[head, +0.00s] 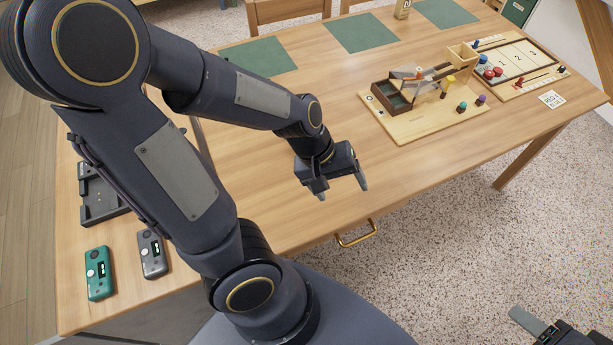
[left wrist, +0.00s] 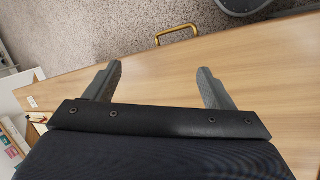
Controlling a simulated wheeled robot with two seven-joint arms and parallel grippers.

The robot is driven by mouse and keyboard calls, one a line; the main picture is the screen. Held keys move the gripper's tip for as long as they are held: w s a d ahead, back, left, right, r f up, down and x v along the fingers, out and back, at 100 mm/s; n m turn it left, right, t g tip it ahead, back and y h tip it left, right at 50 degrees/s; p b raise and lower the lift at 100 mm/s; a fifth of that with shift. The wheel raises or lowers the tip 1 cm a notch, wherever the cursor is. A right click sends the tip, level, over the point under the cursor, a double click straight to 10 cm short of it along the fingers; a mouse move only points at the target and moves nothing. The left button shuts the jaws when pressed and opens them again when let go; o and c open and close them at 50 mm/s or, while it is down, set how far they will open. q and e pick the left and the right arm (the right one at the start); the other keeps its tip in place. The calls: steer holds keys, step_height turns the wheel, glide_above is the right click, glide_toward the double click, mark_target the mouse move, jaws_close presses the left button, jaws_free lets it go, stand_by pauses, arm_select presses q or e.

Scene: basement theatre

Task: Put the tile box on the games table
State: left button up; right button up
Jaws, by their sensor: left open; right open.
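The wooden games table (head: 300,215) fills much of the head view. I cannot identify a tile box for sure; a small tan item (head: 402,9) at the table's far edge is cut off by the picture. My left gripper (head: 342,191) is open and empty above the table's near edge, close to the drawer handle. In the left wrist view its two fingers (left wrist: 160,75) stand apart over bare wood. My right gripper (head: 522,322) shows only in part at the bottom right, over the speckled floor, away from the table.
A wooden game board (head: 425,122) with a dark tray and small coloured pieces stands right of centre. A numbered board (head: 515,65) lies behind it. Green mats (head: 360,33) line the far side. Two handheld devices (head: 99,273) lie at left. A brass handle (head: 356,236) juts from the near edge.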

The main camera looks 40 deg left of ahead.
arm_select(q)
steer(key=s+a+r+m+t+y, duration=0.1)
steer(key=s+a+r+m+t, duration=0.1)
steer(key=s+r+m, duration=0.4)
step_height(320, 180, up, 4)
steer(key=shift+s+r+t, duration=0.2)
steer(key=shift+s+t, duration=0.5)
steer(key=shift+s, duration=0.4)
steer(key=shift+a, duration=0.1)
steer(key=shift+c, duration=0.5)
